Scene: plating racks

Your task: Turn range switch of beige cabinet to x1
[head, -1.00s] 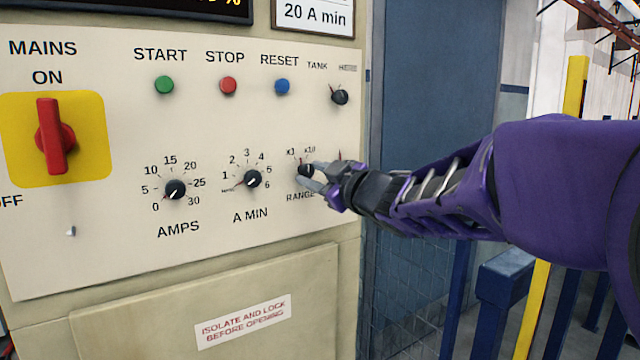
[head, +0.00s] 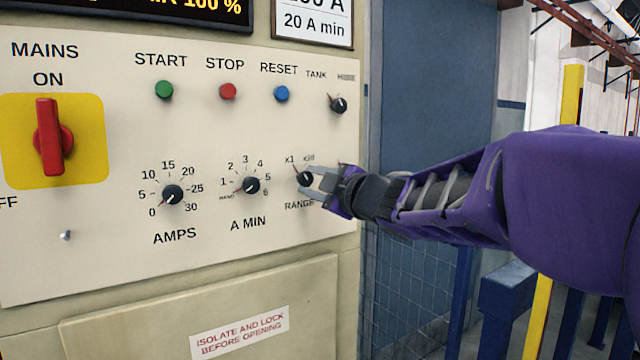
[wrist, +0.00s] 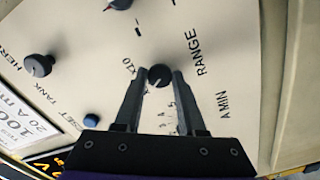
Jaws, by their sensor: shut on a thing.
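The beige cabinet's panel (head: 110,245) fills the left of the head view. Its range switch (head: 305,178) is a small black knob above the RANGE label, with x1 and x10 printed above it. My gripper (head: 313,181) reaches it from the right. In the wrist view the switch (wrist: 159,76) sits between the tips of my gripper (wrist: 160,78), which is shut on it. The pointer line appears to lean up and left, toward x1. The fingers partly hide the knob and the label in the head view.
The A MIN knob (head: 251,185) and AMPS knob (head: 173,194) lie left of the switch. The TANK selector (head: 337,103) and blue RESET button (head: 282,93) are above. The red mains handle (head: 49,137) is far left. A blue post and yellow post (head: 543,290) stand right.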

